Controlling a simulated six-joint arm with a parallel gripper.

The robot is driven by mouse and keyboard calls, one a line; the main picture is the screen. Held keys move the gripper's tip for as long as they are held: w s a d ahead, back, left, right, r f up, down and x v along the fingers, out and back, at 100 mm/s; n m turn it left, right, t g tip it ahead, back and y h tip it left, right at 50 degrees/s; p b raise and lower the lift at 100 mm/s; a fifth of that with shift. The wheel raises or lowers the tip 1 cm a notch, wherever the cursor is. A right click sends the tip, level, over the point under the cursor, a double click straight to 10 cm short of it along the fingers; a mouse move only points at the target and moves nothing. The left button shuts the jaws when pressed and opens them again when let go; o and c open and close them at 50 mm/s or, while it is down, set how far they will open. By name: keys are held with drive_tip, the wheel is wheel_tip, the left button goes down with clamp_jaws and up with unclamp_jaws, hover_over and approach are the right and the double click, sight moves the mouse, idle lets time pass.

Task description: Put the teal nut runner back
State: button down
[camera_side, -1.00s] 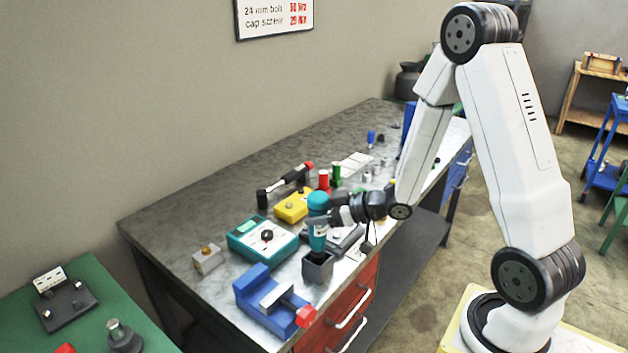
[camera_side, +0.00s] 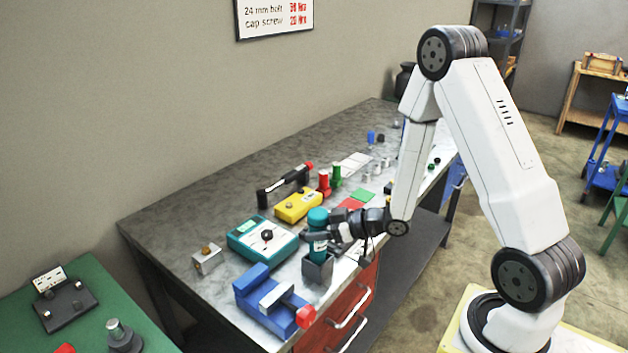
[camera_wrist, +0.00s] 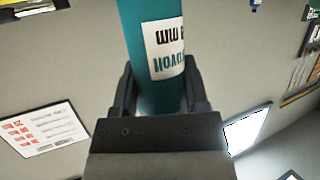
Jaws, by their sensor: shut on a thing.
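The teal nut runner (camera_side: 318,218) stands upright with its lower end at the grey square holder (camera_side: 317,269) on the bench. Its lower part is hidden by the holder's walls. My gripper (camera_side: 312,238) is shut around the runner's body just above the holder. In the wrist view the teal body (camera_wrist: 150,30), with a white label, sits between both fingers of my gripper (camera_wrist: 160,92).
A blue vise (camera_side: 268,300) with a red end lies in front of the holder. A teal box (camera_side: 262,240) with a dial is to its left, and a yellow box (camera_side: 298,206) is behind.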

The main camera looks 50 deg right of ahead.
drive_tip(key=shift+f, duration=0.6)
idle(0.3)
drive_tip(key=shift+c, duration=0.5)
unclamp_jaws()
drive_tip(key=shift+r, duration=0.2)
drive_tip(key=shift+r, duration=0.45)
drive_tip(key=v, duration=0.7)
drive_tip(key=shift+s, duration=0.25)
drive_tip(key=shift+w+d, duration=0.1)
